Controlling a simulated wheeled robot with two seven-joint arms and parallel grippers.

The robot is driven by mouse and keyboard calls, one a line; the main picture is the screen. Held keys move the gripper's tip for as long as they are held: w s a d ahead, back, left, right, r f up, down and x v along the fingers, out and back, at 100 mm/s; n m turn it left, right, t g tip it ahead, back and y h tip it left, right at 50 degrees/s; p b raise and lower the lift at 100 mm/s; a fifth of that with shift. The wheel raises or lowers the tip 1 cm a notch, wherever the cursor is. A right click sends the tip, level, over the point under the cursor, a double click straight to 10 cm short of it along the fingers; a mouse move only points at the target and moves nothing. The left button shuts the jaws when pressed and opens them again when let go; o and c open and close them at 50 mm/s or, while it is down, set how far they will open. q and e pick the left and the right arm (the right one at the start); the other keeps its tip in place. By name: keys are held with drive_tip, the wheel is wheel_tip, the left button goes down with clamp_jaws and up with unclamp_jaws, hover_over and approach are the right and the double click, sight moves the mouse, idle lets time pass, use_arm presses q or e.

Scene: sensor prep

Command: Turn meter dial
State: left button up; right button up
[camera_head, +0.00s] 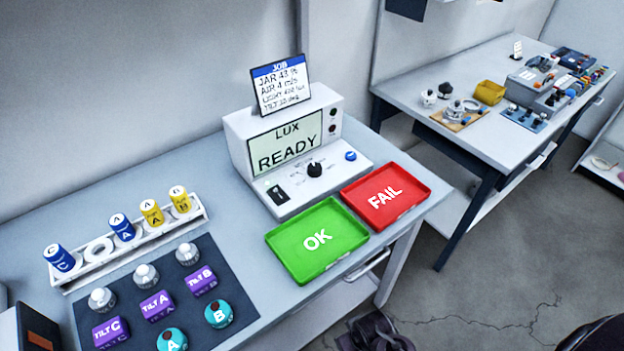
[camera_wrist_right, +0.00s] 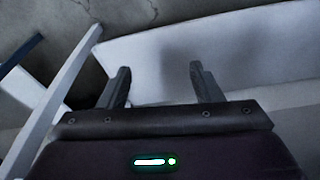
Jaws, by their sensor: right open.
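The white meter (camera_head: 240,135) stands on the near bench, its screen (camera_head: 285,143) reading "LUX READY". Its black dial (camera_head: 314,169) sits on the sloped front panel, with small markings around it too small to read. A blue button (camera_head: 350,155) is right of the dial and a black socket (camera_head: 277,194) is left of it. My right gripper (camera_wrist_right: 159,82) is open and empty in the right wrist view, with a white shelf surface beyond its fingers. In the head view its dark body (camera_head: 375,333) is low beside the bench, well away from the dial. My left gripper is not in view.
A green OK tray (camera_head: 281,257) and a red FAIL tray (camera_head: 362,209) lie in front of the meter. A job card (camera_head: 281,85) stands on top. A rack (camera_head: 72,283) of cylinders and a dark mat (camera_head: 238,316) with sensors are left. Another bench (camera_head: 420,85) stands behind right.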

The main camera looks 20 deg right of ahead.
drive_tip(key=w+r+t+p, duration=0.1)
drive_tip(key=w+r+p, duration=0.15)
drive_tip(key=r, duration=1.15)
drive_tip(key=w+r+p, duration=0.1)
drive_tip(key=r+p, duration=0.2)
drive_tip(key=r, duration=1.1)
drive_tip(key=w, duration=0.5)
drive_tip(key=w+m, duration=0.1)
drive_tip(key=w, duration=0.4)
drive_tip(key=w+f+m, duration=0.1)
drive_tip(key=w, duration=0.4)
drive_tip(key=shift+w+d+t+h, duration=0.1)
drive_tip(key=shift+w+t+h, duration=0.05)
drive_tip(key=shift+t+h, duration=0.2)
drive_tip(key=m, duration=0.2)
approach(315, 167)
drive_tip(key=f, duration=0.1)
drive_tip(key=shift+w+f, duration=0.35)
drive_tip(key=shift+f, duration=0.2)
use_arm(q)
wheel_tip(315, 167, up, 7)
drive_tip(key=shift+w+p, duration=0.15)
drive_tip(key=shift+p, duration=0.2)
use_arm(e)
drive_tip(key=shift+t, duration=0.25)
drive_tip(key=x, duration=0.6)
drive_tip(key=shift+f, duration=0.25)
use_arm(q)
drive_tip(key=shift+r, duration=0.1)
